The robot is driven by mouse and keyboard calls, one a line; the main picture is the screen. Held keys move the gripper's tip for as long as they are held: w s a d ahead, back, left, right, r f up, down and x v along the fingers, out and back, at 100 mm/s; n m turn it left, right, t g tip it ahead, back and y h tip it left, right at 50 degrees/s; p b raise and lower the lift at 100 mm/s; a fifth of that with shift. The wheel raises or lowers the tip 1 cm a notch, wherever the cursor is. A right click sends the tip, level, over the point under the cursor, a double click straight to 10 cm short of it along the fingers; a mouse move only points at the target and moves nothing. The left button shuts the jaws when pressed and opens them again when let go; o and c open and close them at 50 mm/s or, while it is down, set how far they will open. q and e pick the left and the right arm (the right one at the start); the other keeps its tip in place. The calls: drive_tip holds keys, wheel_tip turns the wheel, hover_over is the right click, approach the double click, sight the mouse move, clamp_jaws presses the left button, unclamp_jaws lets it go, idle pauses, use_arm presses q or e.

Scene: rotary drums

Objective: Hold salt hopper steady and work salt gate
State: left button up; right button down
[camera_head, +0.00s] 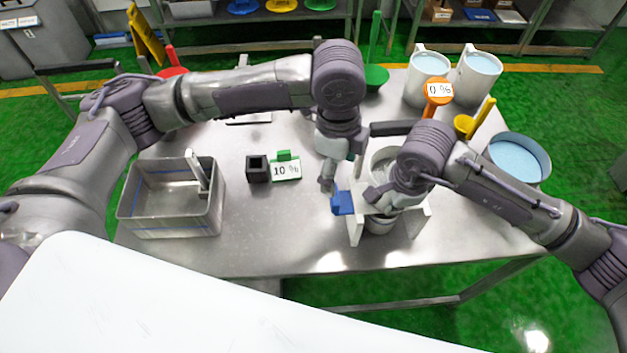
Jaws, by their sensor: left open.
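The salt hopper (382,160) is a pale round vessel on a white stand (355,229) at the front right of the table. The blue tab (342,204), which looks like the salt gate, sticks out on its left side. A grey metal vessel (379,226) stands under it. My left gripper (327,184) points down just left of the hopper, above and beside the blue tab; it is open and looks apart from the tab. My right gripper (384,197) is at the hopper's front right; my wrist hides part of the hopper, and its finger contact is unclear.
A steel tray (218,195) with a pale-handled tool stands left. A black block (257,169) and a green-based "10 %" sign (286,171) sit mid-table.

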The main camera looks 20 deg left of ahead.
use_arm(q)
drive_tip(key=shift+s+a+f+n+h, duration=0.1)
drive_tip(key=shift+s+n+h, duration=0.3)
drive_tip(key=shift+n+h, duration=0.15)
drive_tip(key=shift+s+a+n+h, duration=0.2)
drive_tip(key=shift+n+h, duration=0.15)
drive_tip(key=shift+n, duration=0.3)
drive_tip(key=f+n, duration=0.1)
drive_tip(key=f, duration=0.2)
drive_tip(key=w+f+n+t+h, duration=0.1)
drive_tip(key=f+n, duration=0.1)
drive_tip(key=f, duration=0.1)
drive_tip(key=f+n, duration=0.1)
drive_tip(key=f, duration=0.3)
drive_tip(key=shift+w+d+n+t+h, duration=0.1)
drive_tip(key=shift+w+n+t+h, duration=0.2)
drive_tip(key=shift+w+n+t, duration=0.1)
